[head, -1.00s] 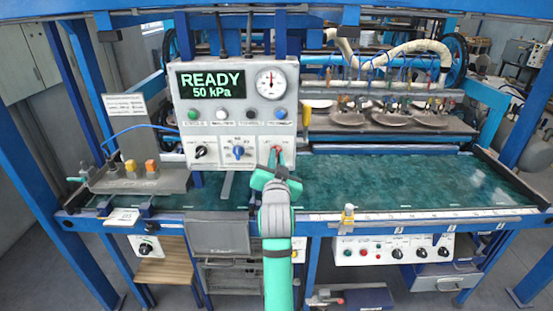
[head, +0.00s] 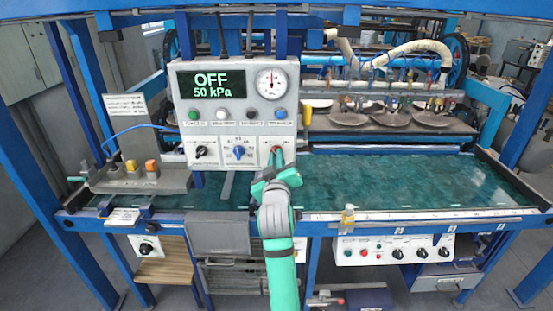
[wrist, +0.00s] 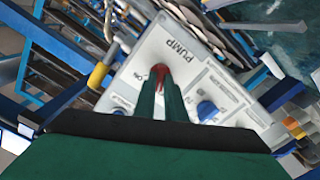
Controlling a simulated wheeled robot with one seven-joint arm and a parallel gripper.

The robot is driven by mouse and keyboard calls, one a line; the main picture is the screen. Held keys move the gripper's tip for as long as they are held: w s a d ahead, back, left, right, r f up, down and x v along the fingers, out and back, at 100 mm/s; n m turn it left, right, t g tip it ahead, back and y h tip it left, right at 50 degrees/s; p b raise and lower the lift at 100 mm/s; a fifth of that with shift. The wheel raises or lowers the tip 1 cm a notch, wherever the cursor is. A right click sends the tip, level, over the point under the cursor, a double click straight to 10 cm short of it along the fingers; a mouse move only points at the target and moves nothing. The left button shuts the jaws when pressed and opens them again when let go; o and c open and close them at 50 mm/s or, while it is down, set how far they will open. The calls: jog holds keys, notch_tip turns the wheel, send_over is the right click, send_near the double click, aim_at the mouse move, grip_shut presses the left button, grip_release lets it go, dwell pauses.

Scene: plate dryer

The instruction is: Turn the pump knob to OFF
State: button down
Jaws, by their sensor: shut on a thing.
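The control box (head: 235,110) stands above the green table, and its display (head: 211,86) reads "OFF 50 kPa". The red pump knob (wrist: 159,72) sits on the box below the word "PUMP" in the wrist view. In the head view the knob is at the lower right of the box, mostly hidden by my gripper (head: 277,153). My gripper's two green fingers (wrist: 161,88) are shut on the knob. The knob's pointer is hidden, so its exact angle cannot be told.
A blue knob (head: 239,152) and a black knob (head: 201,152) sit to the left on the same box. Coloured buttons (head: 222,114) run in a row above. The green table surface (head: 400,180) to the right is largely clear.

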jog(key=shift+f+n, duration=0.1)
jog(key=shift+n, duration=1.5)
jog(key=c, duration=1.8)
grip_release()
jog(key=s, duration=1.1)
